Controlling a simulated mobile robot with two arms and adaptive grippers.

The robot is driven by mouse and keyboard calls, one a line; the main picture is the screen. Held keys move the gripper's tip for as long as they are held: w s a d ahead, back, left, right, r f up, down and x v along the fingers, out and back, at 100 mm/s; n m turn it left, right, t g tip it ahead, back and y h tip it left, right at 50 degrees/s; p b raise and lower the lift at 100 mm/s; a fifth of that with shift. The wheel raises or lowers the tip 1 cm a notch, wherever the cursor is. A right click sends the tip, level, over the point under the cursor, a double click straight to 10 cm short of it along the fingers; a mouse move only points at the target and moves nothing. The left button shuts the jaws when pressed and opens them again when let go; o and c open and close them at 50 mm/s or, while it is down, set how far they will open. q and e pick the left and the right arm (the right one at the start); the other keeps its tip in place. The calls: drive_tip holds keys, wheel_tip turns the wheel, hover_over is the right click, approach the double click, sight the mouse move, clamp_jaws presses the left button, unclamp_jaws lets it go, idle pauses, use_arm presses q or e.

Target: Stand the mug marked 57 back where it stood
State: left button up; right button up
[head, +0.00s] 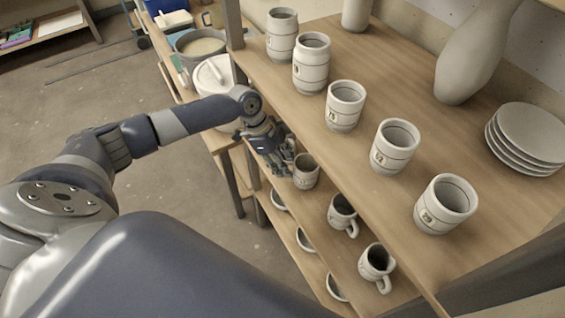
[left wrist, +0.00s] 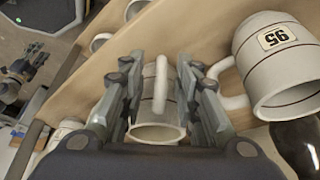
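A neighbouring mug (left wrist: 285,75) has a label that looks like 95, seen upside down, so perhaps 56.
Two more handled mugs (head: 343,214) (head: 376,262) stand along the lower shelf. Several handleless cups (head: 345,105) line the front of the upper board (head: 290,85), overhanging the work area. Plates (head: 527,135) and a vase (head: 470,60) stand behind. Buckets (head: 200,44) stand at the back left.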

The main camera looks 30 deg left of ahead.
use_arm(q)
drive_tip(key=shift+a+r, duration=0.3)
drive_tip(key=shift+r, duration=0.05)
drive_tip(key=b+v, duration=0.1)
drive_tip(key=v, duration=0.5)
drive_tip(key=shift+r, duration=0.45)
use_arm(e)
drive_tip(key=shift+d+f, duration=0.5)
drive_tip(key=shift+d, duration=0.1)
use_arm(q)
drive_tip(key=shift+s+a, duration=0.1)
drive_tip(key=shift+s, duration=0.05)
use_arm(e)
drive_tip(key=shift+d, duration=0.35)
drive_tip(key=shift+d, duration=0.1)
